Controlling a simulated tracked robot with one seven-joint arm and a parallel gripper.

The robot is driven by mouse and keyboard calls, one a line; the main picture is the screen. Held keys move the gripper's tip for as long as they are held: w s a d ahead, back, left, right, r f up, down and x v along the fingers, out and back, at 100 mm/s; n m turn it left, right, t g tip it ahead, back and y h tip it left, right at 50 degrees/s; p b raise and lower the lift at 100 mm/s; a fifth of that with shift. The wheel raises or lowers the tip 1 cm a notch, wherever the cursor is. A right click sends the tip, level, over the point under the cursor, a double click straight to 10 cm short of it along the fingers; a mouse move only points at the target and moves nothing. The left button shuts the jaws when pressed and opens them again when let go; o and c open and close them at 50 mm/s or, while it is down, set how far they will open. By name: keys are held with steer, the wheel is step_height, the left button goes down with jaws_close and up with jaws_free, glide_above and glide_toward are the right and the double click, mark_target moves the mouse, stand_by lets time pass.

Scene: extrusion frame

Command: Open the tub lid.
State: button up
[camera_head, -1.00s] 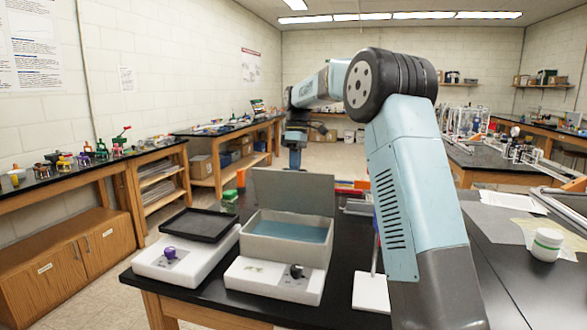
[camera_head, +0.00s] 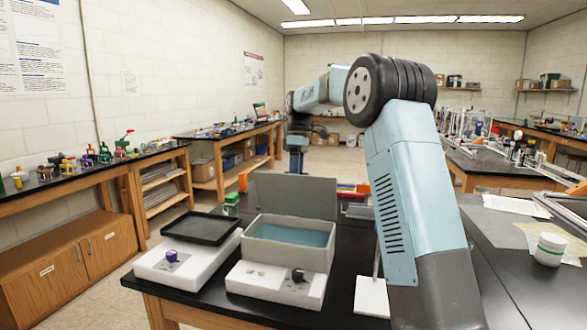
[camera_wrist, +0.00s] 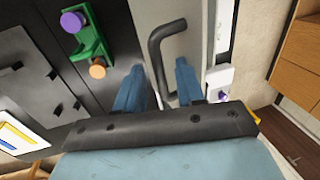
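The grey tub (camera_head: 262,252) sits on a white base at the front of the black bench, with blue-green inside. Its grey lid (camera_head: 295,195) stands roughly upright along the tub's far edge, so the tub is open on top. My gripper (camera_head: 296,160) is beyond the lid in the head view, its fingertips partly hidden. In the wrist view the dark handle (camera_wrist: 154,58) on the pale lid panel lies between my gripper's two blue fingers (camera_wrist: 160,82). The fingers are apart; I cannot tell whether either touches the handle.
A second white unit with a black tray (camera_head: 201,228) stands left of the tub. A white plate with a rod (camera_head: 371,297) stands to the right. A white jar (camera_head: 549,249) sits at far right. A green clamp (camera_wrist: 90,40) shows in the wrist view.

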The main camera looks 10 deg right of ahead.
steer(key=v, duration=1.3)
steer(key=shift+r, duration=0.35)
steer(key=shift+w, duration=0.1)
steer(key=shift+c, duration=0.5)
steer(key=shift+w+d+f, duration=0.1)
steer(key=shift+w+d, duration=0.05)
steer(key=shift+d, duration=0.1)
steer(key=shift+c, duration=0.7)
steer(key=w+d+y, duration=0.1)
steer(key=d, duration=0.1)
steer(key=w+d+y, duration=0.1)
steer(key=d, duration=0.1)
steer(key=w+d+y, duration=0.1)
steer(key=d+y, duration=0.1)
steer(key=shift+f+n, duration=0.2)
steer(key=shift+n, duration=0.1)
jaws_close()
steer(key=s+x, duration=0.2)
steer(key=x, duration=1.1)
steer(key=shift+a+r+t, duration=0.25)
steer(key=shift+r+t, duration=0.05)
steer(key=shift+r, duration=0.05)
